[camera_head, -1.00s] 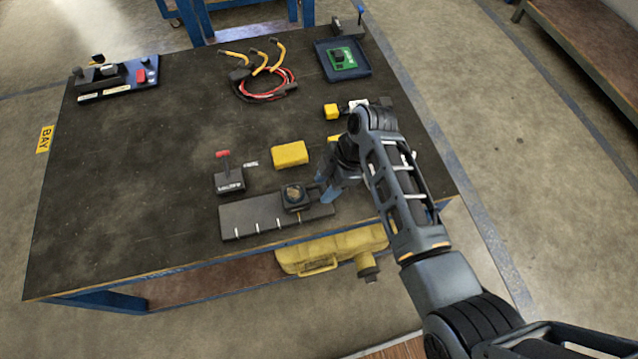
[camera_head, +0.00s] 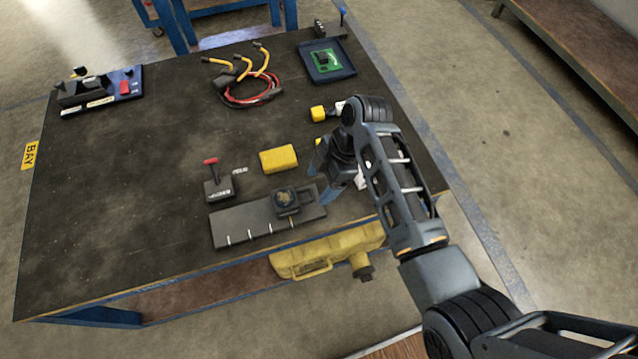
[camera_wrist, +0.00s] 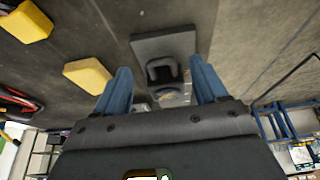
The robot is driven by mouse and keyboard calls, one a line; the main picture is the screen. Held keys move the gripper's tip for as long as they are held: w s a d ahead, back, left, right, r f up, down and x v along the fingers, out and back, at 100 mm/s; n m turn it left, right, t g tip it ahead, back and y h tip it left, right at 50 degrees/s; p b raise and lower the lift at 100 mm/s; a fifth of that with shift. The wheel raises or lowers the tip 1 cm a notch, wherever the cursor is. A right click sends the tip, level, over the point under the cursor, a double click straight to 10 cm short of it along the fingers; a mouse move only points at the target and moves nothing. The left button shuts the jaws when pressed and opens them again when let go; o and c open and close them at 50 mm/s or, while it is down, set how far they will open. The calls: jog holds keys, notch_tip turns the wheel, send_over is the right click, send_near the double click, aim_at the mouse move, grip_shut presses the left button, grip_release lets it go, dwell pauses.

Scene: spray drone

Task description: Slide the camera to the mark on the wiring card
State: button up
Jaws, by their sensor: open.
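The camera (camera_head: 286,200), a small dark block with a round lens, sits near the right end of a flat dark grey rail (camera_head: 232,228) with several white marks along its front edge. My gripper (camera_head: 328,180) is open and empty, just right of the camera in the head view. In the wrist view, the camera (camera_wrist: 161,70) and the rail end (camera_wrist: 150,44) show ahead, between the spread blue fingers (camera_wrist: 163,84). The fingers do not appear to touch the camera. I cannot pick out the wiring card with certainty.
A yellow block (camera_head: 279,159) and a red-handled lever box (camera_head: 217,184) stand behind the rail. Red and yellow cables (camera_head: 250,92) and a blue tray (camera_head: 346,72) with a green board lie farther back. A yellow case (camera_head: 325,252) is below the table's front edge. The left tabletop is mostly clear.

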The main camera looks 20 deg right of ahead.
jog(key=shift+v, duration=2.8)
